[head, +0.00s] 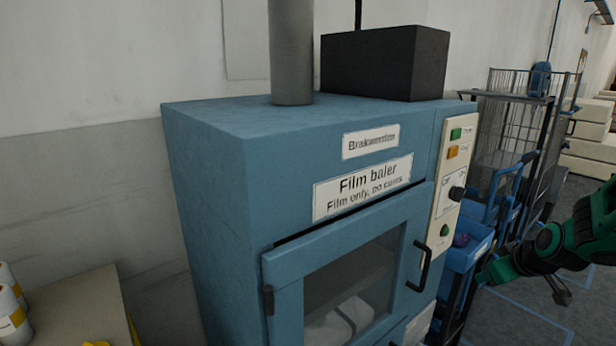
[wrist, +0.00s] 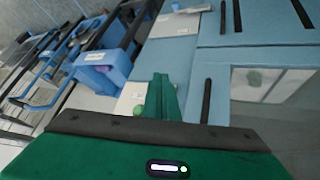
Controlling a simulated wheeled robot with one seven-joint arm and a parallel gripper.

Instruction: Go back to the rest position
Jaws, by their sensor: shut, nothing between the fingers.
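My gripper (head: 488,273) is at the right in the head view, its green fingers pointing left toward the control-panel side of the blue film baler (head: 215,190). In the wrist view the green fingers (wrist: 160,92) are together, with nothing between them. The baler door (head: 285,290) looks closed, and pale material shows behind its window. A black door handle (head: 421,268) is left of my gripper, apart from it in the head view.
A control panel (head: 450,190) has green and orange buttons and a black knob. A blue bin (head: 462,258) stands beside the baler. A wire cage cart (head: 510,125) is behind. A table with white rolls (head: 12,310) is at lower left. Grey floor shows at right.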

